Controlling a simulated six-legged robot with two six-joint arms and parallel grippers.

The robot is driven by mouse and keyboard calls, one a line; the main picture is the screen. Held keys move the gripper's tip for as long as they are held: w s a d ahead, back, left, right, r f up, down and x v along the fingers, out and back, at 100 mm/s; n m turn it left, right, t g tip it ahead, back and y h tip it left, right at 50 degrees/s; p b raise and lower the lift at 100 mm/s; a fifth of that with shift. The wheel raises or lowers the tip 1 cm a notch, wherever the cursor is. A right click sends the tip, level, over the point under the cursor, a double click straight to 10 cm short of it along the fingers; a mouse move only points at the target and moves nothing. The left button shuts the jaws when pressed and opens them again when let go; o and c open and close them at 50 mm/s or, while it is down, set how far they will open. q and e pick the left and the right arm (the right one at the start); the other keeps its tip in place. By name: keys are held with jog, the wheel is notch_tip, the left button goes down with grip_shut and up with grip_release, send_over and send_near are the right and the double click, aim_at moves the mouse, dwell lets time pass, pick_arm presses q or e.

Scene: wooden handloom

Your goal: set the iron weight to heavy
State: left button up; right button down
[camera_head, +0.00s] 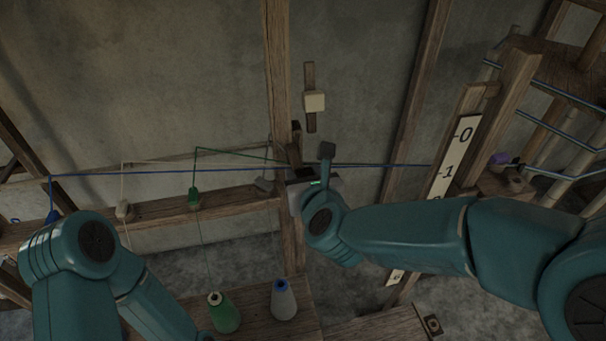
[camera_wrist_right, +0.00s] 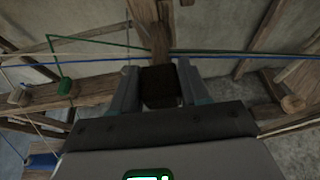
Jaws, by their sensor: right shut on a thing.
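My right gripper (camera_head: 298,174) is at the upright wooden post in the middle of the head view, partly hidden by its own wrist. In the right wrist view, its two fingers (camera_wrist_right: 160,90) are shut on a dark brown block (camera_wrist_right: 160,86), one on each side. I cannot tell for certain whether this block is the iron weight; no heavy or light marking is readable. A pale block (camera_head: 315,102) sits on a dark upright strip (camera_head: 310,72) above the gripper. My left arm is at the lower left; its gripper is out of view.
A blue yarn (camera_head: 380,165) and a green yarn (camera_head: 235,152) run close to the right gripper. A green spool (camera_head: 224,315) and a grey spool (camera_head: 284,302) stand below. A numbered scale (camera_head: 446,165) and the loom frame (camera_head: 510,90) are at the right.

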jog(key=c, duration=0.7)
grip_release()
jog(key=shift+s+f, duration=0.1)
jog(key=shift+s, duration=0.05)
jog(key=shift+c, duration=0.2)
jog(key=shift+o, duration=0.5)
jog(key=shift+s+r, duration=0.2)
jog(key=shift+s, duration=0.05)
jog(key=shift+w+f, duration=0.1)
jog(key=shift+w, duration=0.1)
jog(key=v, duration=1.6)
jog(key=shift+s+r, duration=0.2)
jog(key=shift+r, duration=0.05)
jog(key=shift+s+d, duration=0.1)
jog(key=shift+d, duration=0.05)
